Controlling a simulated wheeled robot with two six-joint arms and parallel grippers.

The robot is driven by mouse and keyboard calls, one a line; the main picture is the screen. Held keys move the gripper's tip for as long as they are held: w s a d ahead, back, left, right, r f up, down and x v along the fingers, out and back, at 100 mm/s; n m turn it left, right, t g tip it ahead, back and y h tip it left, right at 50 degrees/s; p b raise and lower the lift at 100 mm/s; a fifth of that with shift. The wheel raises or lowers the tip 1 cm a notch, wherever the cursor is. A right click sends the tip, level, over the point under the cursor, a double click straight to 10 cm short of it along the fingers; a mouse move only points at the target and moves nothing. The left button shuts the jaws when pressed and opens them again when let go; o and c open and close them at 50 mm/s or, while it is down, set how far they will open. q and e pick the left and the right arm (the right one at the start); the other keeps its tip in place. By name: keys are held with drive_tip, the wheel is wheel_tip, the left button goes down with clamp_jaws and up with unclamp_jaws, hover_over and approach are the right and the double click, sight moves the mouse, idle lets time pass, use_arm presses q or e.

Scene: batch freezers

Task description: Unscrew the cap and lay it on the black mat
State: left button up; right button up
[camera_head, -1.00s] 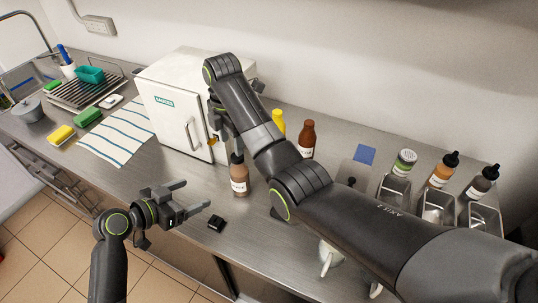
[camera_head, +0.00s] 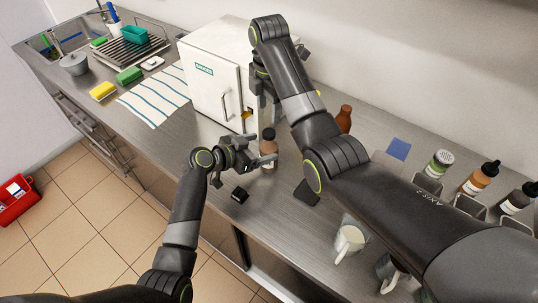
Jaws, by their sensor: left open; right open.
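A brown bottle (camera_head: 268,149) with a pale label and a dark cap (camera_head: 268,134) stands upright on the steel counter, in front of the white freezer. My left gripper (camera_head: 263,150) is open low at the bottle, its fingers reaching to it from the left; whether they touch it I cannot tell. My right gripper (camera_head: 264,112) is open and points down just above the cap, partly hidden by its own arm. A flat black square (camera_head: 306,194), which looks like the black mat, lies on the counter to the right, partly covered by my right arm.
A small black block (camera_head: 240,195) lies near the counter's front edge. The white freezer (camera_head: 212,85) stands close behind the bottle. A white jug (camera_head: 348,240), a brown bottle (camera_head: 344,118) and several sauce bottles in holders are to the right.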

use_arm(q)
drive_tip(key=shift+x, duration=2.6)
